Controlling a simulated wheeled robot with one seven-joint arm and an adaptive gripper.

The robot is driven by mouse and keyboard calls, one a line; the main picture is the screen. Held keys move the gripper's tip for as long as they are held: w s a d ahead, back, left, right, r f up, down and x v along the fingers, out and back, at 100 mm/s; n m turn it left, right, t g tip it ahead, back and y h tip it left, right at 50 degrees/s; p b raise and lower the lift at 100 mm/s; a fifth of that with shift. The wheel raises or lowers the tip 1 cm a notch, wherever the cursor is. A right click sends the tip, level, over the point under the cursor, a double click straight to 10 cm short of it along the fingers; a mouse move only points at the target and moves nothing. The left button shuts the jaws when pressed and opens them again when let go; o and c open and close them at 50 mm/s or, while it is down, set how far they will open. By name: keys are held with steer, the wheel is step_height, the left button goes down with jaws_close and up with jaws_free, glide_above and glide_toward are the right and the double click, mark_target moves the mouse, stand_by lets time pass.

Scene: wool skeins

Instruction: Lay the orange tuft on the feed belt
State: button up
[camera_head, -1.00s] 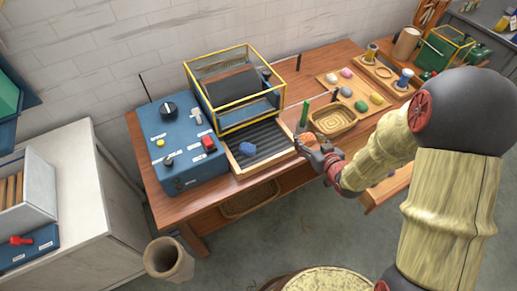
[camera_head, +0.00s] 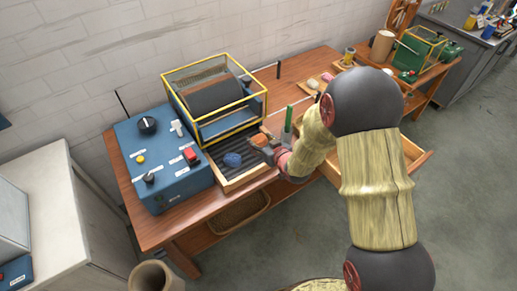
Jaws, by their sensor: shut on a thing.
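The orange tuft (camera_head: 259,140) is held at the tip of my gripper (camera_head: 265,145), whose jaws are shut on it. It shows over the right part of the feed belt (camera_head: 217,156), a dark slatted surface in a wooden frame. I cannot tell whether the tuft touches the belt or hangs just above it. A blue tuft (camera_head: 232,160) lies on the belt to the left of my gripper. My arm reaches in from the right and hides part of the table.
The yellow-framed guard with a dark drum (camera_head: 213,96) stands behind the belt. A blue control box (camera_head: 165,160) with knobs and a red switch is on the left. An upright green thing (camera_head: 288,120) stands close right of my gripper. Bare belt shows around the blue tuft.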

steer(key=shift+w+a+f, duration=0.25)
steer(key=shift+f, duration=0.15)
steer(key=shift+w+a+f+b, duration=0.15)
steer(key=shift+f+b, duration=0.7)
steer(key=shift+f, duration=0.9)
steer(key=shift+f, duration=0.2)
steer(key=o, duration=0.7)
steer(key=shift+o, duration=0.2)
steer(key=shift+r, duration=0.15)
